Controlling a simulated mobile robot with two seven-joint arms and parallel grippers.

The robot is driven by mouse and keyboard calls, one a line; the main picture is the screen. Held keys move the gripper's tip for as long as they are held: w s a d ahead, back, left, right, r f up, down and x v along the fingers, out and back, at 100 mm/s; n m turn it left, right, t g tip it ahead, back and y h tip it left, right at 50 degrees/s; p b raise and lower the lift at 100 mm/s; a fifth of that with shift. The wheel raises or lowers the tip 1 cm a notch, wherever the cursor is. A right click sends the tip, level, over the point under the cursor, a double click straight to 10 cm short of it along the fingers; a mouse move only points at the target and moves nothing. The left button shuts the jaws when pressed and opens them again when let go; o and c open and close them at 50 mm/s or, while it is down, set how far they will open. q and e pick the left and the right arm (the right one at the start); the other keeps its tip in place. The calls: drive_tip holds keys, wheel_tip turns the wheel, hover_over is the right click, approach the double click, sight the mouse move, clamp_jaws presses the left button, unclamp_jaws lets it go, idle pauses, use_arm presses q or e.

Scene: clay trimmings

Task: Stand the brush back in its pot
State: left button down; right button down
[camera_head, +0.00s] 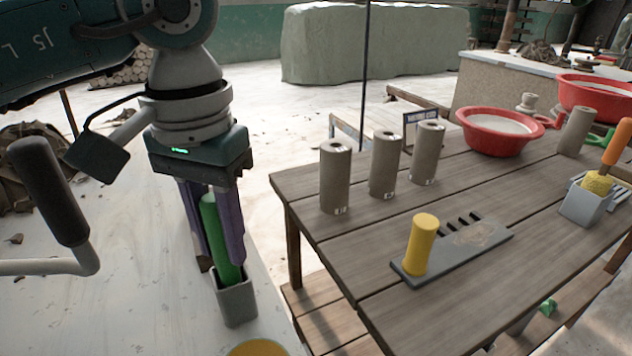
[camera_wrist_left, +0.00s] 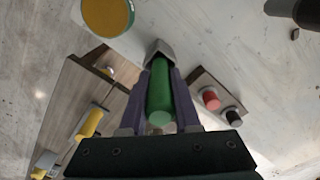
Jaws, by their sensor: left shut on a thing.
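My left gripper (camera_head: 221,256) is shut on the green handle (camera_head: 217,235) of the brush, its purple fingers on either side. The handle stands nearly upright, tilted slightly in the head view. Its lower end meets the mouth of a small grey square pot (camera_head: 237,304) on the pale surface. The bristles are hidden, and I cannot tell how deep they sit. In the left wrist view the green handle (camera_wrist_left: 160,95) lies between the fingers, with the pot (camera_wrist_left: 158,47) beyond it. My right gripper is not in view.
A yellow round thing (camera_head: 258,348) is near the pot. The wooden table (camera_head: 330,240) at right bears grey cylinders (camera_head: 335,175), a slotted rack (camera_head: 465,245) with a yellow handle (camera_head: 420,243), red basins (camera_head: 497,140) and another pot (camera_head: 582,206) holding an orange-handled tool (camera_head: 616,145).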

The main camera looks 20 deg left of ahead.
use_arm(q)
drive_tip(key=shift+f, duration=0.2)
drive_tip(key=c, duration=0.6)
unclamp_jaws()
drive_tip(key=shift+r, duration=0.1)
wheel_tip(320, 180, up, 12)
drive_tip(key=shift+r, duration=0.15)
